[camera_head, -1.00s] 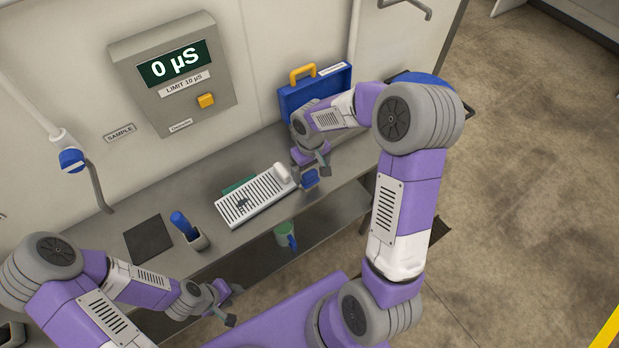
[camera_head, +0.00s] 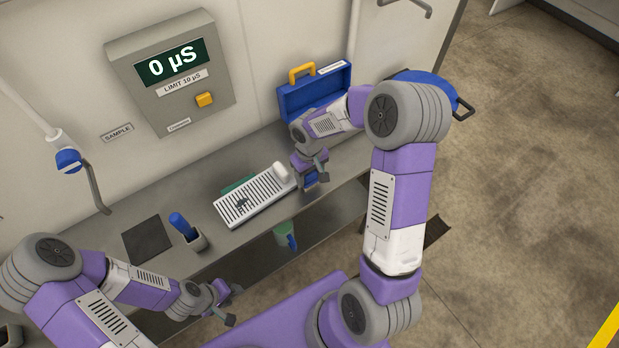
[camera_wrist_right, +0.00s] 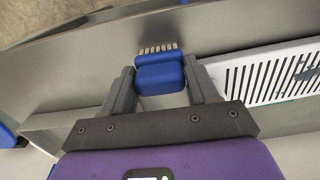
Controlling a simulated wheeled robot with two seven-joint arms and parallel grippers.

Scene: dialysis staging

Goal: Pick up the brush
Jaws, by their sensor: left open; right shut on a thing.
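The brush (camera_wrist_right: 160,75) is a blue block with pale bristles. In the right wrist view it sits between the two fingers of my right gripper (camera_wrist_right: 162,88), which is shut on it, with the bristles pointing away from the palm. In the head view the brush (camera_head: 310,182) shows as a small blue patch under my right gripper (camera_head: 315,176), near the counter's front edge. I cannot tell whether it touches the counter. My left gripper (camera_head: 229,304) is open and empty, low in front of the counter.
A white slotted rack (camera_head: 256,197) lies left of the brush on the grey counter (camera_head: 215,238). A blue case (camera_head: 316,92) stands behind my right arm.

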